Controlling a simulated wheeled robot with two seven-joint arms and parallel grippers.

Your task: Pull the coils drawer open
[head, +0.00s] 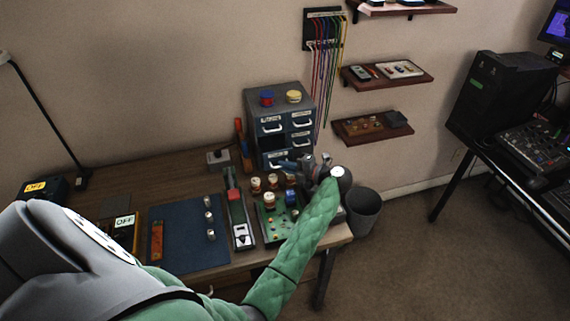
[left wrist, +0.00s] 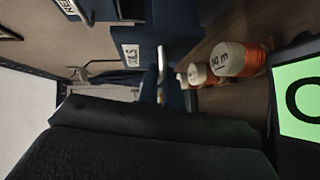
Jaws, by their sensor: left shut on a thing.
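The dark drawer cabinet (head: 258,104) stands at the back right of the desk, with labelled drawers and pale handles. In the left wrist view, a drawer front with a label ending in "ILS" (left wrist: 131,55) and a pale handle (left wrist: 166,58) shows close ahead. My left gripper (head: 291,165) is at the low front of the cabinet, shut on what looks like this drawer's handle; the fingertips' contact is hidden. I cannot tell how far the drawer is out. My right gripper is not in view.
Several wire spools (head: 256,184) stand on the desk by my left gripper; an orange-wound spool (left wrist: 233,60) is near the drawer. A green circuit board (head: 272,232), a blue mat (head: 180,245) and a bin (head: 363,210) are nearby. Cables hang behind.

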